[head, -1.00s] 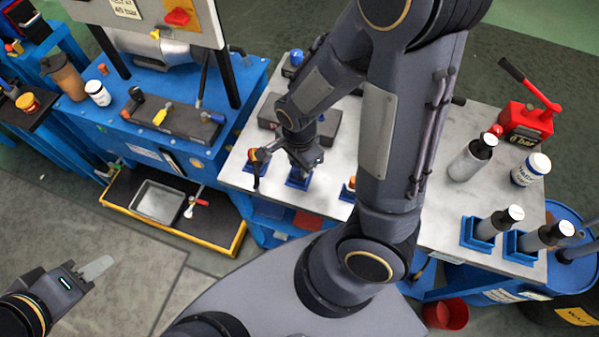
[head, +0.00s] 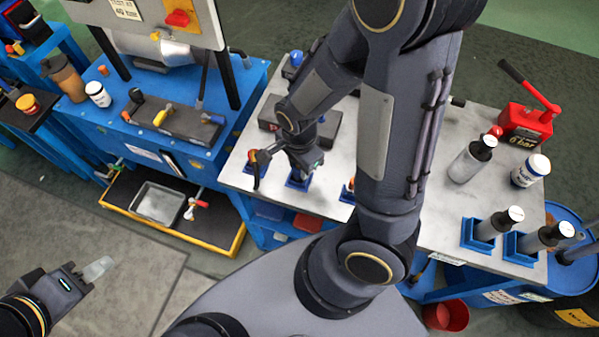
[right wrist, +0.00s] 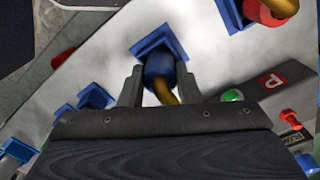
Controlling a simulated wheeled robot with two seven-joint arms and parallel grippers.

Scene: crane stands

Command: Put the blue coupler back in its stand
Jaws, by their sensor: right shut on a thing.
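The blue coupler (right wrist: 158,72) has a blue body with a curved brass part. In the right wrist view it sits between the two fingers of my right gripper (right wrist: 158,85), which is shut on it. The square blue stand (right wrist: 150,40) frames the coupler's far end; I cannot tell whether it is fully seated. In the head view my right gripper (head: 303,165) is directly over that stand (head: 298,183), and the arm hides the coupler. My left gripper (head: 97,268) is at lower left, over the floor, away from the tables, with pale fingers; its opening is unclear.
A red coupler (right wrist: 262,12) is in a neighbouring stand at the top right of the wrist view. Bottles (head: 473,157) and a red hand pump (head: 525,120) are on the right of the grey tabletop (head: 435,215). A dark block (head: 330,125) lies behind my right gripper.

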